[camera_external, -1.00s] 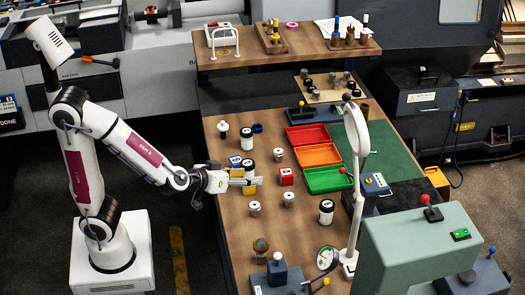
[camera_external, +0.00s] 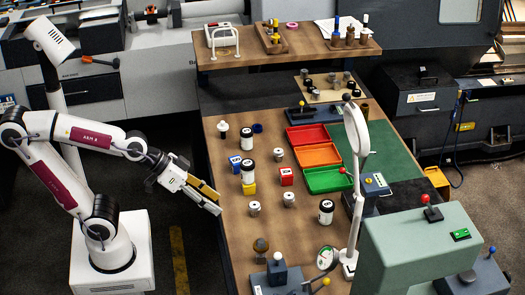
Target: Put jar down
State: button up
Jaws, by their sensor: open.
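A white jar with a black lid (camera_external: 247,172) stands upright at the left part of the workbench, on or just behind a yellow block (camera_external: 249,188); I cannot tell exactly which. My gripper (camera_external: 213,202) is open and empty, off to the left of this jar near the bench's left edge, its fingers pointing down to the right. A similar jar (camera_external: 247,139) stands farther back beside a blue block (camera_external: 235,162). Another jar (camera_external: 326,212) stands at the right.
A red block (camera_external: 287,176) and several small metal cylinders (camera_external: 254,208) stand near the jars.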

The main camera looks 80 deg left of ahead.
jog(key=s+a+f+g+y, duration=0.2)
jog(key=s+a, duration=0.4)
jog(key=s, duration=0.6)
jog(key=shift+a+f+m+g+y, duration=0.3)
jog(key=shift+a+f+g, duration=0.05)
jog(key=shift+g, duration=0.35)
